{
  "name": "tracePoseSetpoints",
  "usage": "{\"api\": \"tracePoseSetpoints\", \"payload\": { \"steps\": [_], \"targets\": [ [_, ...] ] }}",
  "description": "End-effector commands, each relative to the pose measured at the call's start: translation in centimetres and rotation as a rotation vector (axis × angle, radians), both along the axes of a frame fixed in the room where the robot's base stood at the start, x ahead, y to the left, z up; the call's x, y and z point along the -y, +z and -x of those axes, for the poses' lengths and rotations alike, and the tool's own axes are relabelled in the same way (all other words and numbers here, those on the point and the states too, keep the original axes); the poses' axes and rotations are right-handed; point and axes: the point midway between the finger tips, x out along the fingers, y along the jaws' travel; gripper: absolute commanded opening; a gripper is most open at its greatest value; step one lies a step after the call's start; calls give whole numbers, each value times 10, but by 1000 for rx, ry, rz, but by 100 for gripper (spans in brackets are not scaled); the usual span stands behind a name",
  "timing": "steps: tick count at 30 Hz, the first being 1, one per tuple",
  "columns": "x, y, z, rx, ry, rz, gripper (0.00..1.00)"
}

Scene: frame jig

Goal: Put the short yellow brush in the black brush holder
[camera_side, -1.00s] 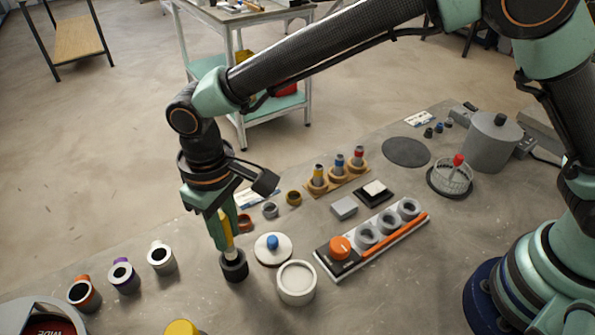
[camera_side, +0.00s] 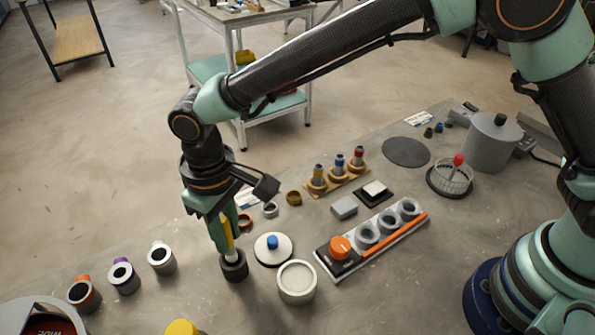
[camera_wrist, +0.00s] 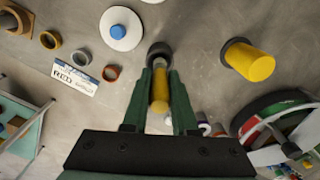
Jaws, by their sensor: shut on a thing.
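The short yellow brush (camera_side: 228,236) is between the fingers of my gripper (camera_side: 228,246), which is shut on it. It is nearly upright, with a slight tilt in the side view. Its pale lower end is at the mouth of the black brush holder (camera_side: 234,269), which stands on the bench directly below. How deep the end sits is hidden. In the wrist view the brush (camera_wrist: 160,92) lies between the two green fingers (camera_wrist: 160,88), with the dark holder (camera_wrist: 159,50) just beyond their tips.
A white lid with a blue knob (camera_side: 266,255) and a white pot (camera_side: 297,287) stand close to the holder's right. Three cups, one of them purple-handled (camera_side: 124,279), stand to its left. A yellow cylinder (camera_side: 181,328) is in front. A rack with an orange knob (camera_side: 340,247) lies farther right.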

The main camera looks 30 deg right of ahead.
Motion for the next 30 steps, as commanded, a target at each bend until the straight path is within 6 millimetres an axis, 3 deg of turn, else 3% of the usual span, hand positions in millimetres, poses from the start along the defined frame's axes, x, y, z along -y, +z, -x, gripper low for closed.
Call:
{"api": "tracePoseSetpoints", "payload": {
  "steps": [30],
  "targets": [
    [0,-33,0,-1,0,0,0]
  ]
}}
